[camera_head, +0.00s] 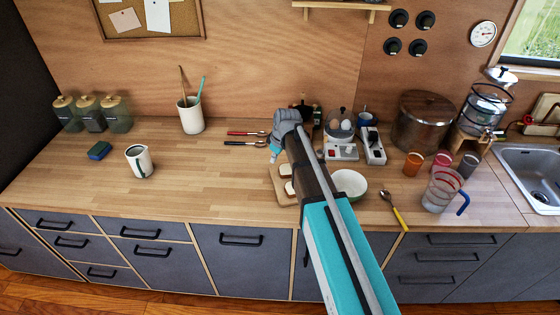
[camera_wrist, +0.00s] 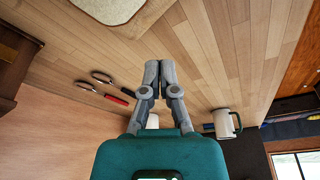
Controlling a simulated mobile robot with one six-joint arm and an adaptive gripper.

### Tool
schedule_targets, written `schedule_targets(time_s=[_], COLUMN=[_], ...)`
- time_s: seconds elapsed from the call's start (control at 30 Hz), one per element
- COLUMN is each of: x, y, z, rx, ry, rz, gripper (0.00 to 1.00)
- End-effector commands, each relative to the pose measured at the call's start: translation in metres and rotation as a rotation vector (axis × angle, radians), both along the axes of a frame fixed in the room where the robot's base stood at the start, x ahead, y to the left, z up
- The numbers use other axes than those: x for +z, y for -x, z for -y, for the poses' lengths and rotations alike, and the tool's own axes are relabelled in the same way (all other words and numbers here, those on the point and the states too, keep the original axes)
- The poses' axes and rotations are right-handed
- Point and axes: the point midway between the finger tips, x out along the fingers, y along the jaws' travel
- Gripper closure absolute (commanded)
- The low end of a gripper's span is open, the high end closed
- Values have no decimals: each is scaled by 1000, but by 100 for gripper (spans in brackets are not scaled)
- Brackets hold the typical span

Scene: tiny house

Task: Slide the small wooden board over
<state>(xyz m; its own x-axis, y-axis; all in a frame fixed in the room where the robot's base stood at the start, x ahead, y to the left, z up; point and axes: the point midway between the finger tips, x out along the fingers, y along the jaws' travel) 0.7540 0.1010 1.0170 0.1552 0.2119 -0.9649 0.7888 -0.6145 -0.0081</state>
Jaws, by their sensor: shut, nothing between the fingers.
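The small wooden board (camera_head: 277,172) lies on the counter left of my arm, with slices of bread on it. My arm covers part of its right side. In the wrist view a corner of the board (camera_wrist: 154,10) and one slice show at the top edge. My gripper (camera_wrist: 159,66) is shut and empty, its two grey fingers together. It appears apart from the board, with bare counter between them in the wrist view.
Red- and black-handled cutlery (camera_head: 243,142) lies behind and left of the board. A white bowl (camera_head: 350,184) stands to its right, and a spoon (camera_head: 393,208) lies beyond. A white mug (camera_head: 139,161) stands far left. The counter between mug and board is clear.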

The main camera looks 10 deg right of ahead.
Motion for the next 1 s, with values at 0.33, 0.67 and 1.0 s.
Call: schedule_targets(time_s=[0.33, 0.67, 1.0], x=[1, 4, 5], y=[-55, -86, -88], z=[18, 29, 30], rx=[-485, -792, -829], ry=[7, -22, -28], rz=[26, 64, 68], gripper=[100, 100, 100])
